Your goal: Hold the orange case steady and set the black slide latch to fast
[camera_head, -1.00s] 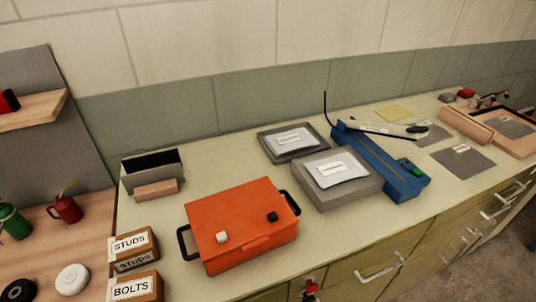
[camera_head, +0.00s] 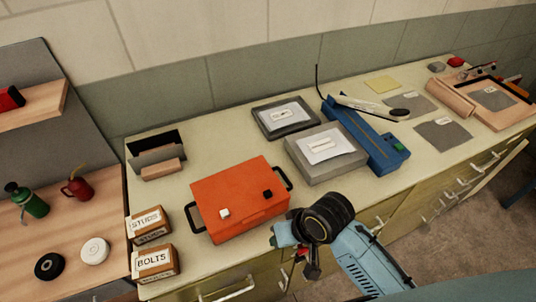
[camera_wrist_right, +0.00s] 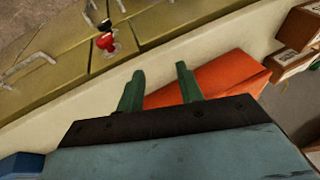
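The orange case (camera_head: 236,196) lies on the counter, lid shut, with black handles at its left and right ends. On its top are a small black block (camera_head: 267,194), which looks like the black slide latch, and a white block (camera_head: 224,214). The markings for its setting are too small to read. My right gripper (camera_head: 279,237) is at the case's front right corner, near the counter edge. In the right wrist view my right gripper (camera_wrist_right: 159,84) shows two green fingers apart with nothing between them; the orange case (camera_wrist_right: 230,76) is just beyond them. My left gripper is not in view.
Boxes labelled STUDS (camera_head: 149,226) and BOLTS (camera_head: 154,262) stand left of the case. A grey box (camera_head: 325,150) and a blue tool (camera_head: 370,140) lie to its right and behind. Drawer handles (camera_head: 370,226) stick out below the counter edge.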

